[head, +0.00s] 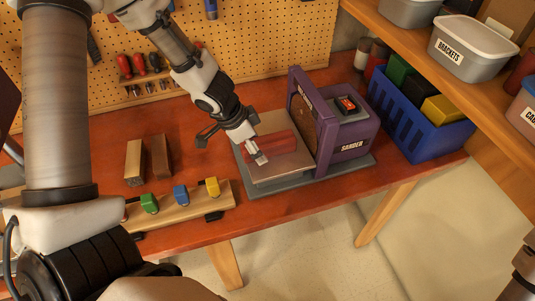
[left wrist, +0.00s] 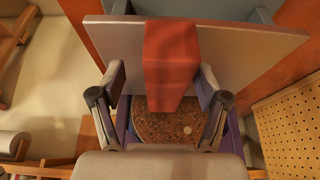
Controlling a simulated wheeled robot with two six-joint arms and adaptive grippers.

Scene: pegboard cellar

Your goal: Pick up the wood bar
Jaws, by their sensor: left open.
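A reddish wood bar (head: 280,141) lies on the flat table of the purple sander (head: 345,149), in front of its disc. In the left wrist view the wood bar (left wrist: 170,62) runs from the top centre down between the fingers. My left gripper (head: 259,158) is open over the sander table, with its tips close to the bar. In the left wrist view my left gripper (left wrist: 160,88) has one finger on each side of the bar. I cannot tell whether the fingers touch it. My right gripper is not in view.
Two more wood blocks, one light (head: 134,163) and one brown (head: 161,157), stand on the bench at left. A wooden strip (head: 180,212) with green, blue and yellow pieces lies at the front. A blue bin (head: 430,135) stands right of the sander. A pegboard (head: 265,45) closes the back.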

